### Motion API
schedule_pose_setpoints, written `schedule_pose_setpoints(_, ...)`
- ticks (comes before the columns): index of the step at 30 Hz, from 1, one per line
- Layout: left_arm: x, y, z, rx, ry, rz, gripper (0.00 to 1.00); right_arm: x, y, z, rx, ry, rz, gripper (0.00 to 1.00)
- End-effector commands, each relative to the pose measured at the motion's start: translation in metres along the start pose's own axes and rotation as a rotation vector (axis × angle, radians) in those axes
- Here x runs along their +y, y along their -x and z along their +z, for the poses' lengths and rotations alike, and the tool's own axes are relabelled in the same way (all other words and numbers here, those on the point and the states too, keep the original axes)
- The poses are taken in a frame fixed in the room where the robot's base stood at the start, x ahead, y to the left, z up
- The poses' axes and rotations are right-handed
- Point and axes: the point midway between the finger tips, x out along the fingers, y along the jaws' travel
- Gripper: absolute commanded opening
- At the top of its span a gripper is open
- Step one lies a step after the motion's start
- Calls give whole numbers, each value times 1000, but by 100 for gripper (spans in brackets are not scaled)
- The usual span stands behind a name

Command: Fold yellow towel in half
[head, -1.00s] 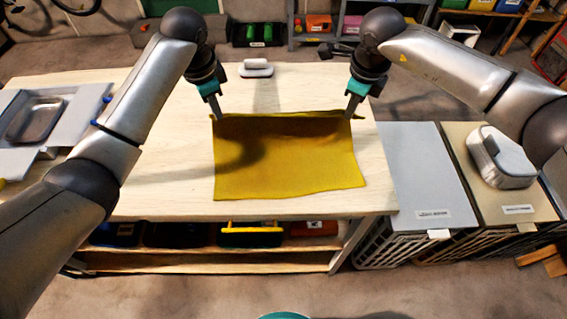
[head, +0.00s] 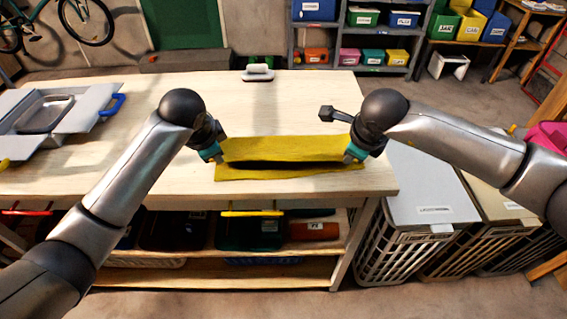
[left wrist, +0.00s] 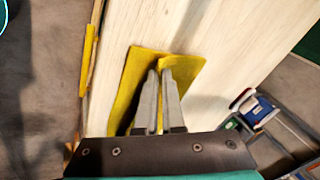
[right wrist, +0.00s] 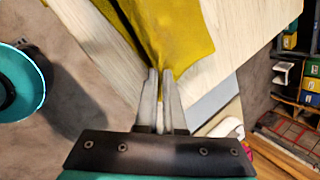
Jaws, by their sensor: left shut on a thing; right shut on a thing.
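The yellow towel (head: 290,149) lies near the front edge of the wooden table (head: 200,112). Its far part is raised and brought forward over the near part, with a dark gap between the two layers. My left gripper (head: 214,158) is shut on the towel's left corner. In the left wrist view the fingers (left wrist: 160,92) pinch the towel (left wrist: 190,68). My right gripper (head: 352,157) is shut on the towel's right corner. The right wrist view shows its fingers (right wrist: 160,85) closed on the towel (right wrist: 180,35).
A grey open box with a metal tray (head: 45,114) is at the table's left. Laundry hampers (head: 425,185) stand against the right side. The table behind the towel is clear.

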Motion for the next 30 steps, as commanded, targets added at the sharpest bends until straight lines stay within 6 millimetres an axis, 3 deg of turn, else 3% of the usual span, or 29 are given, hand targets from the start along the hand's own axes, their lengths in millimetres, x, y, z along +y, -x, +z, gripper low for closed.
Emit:
schedule_pose_setpoints(3,3,-8,4,7,4,-20,0,2,-7,-3,-9,-4,-21,0)
schedule_pose_setpoints(15,4,-9,4,15,5,-33,0,3,-8,-4,-16,-7,-34,0)
schedule_pose_setpoints(16,4,-9,4,15,5,-33,9,3,-8,-4,-16,-7,-34,10)
schedule_pose_setpoints(27,4,-9,3,17,5,-31,50,4,-8,-3,-18,-6,-32,51)
schedule_pose_setpoints(30,4,-8,3,17,5,-31,55,4,-8,-3,-19,-6,-32,55)
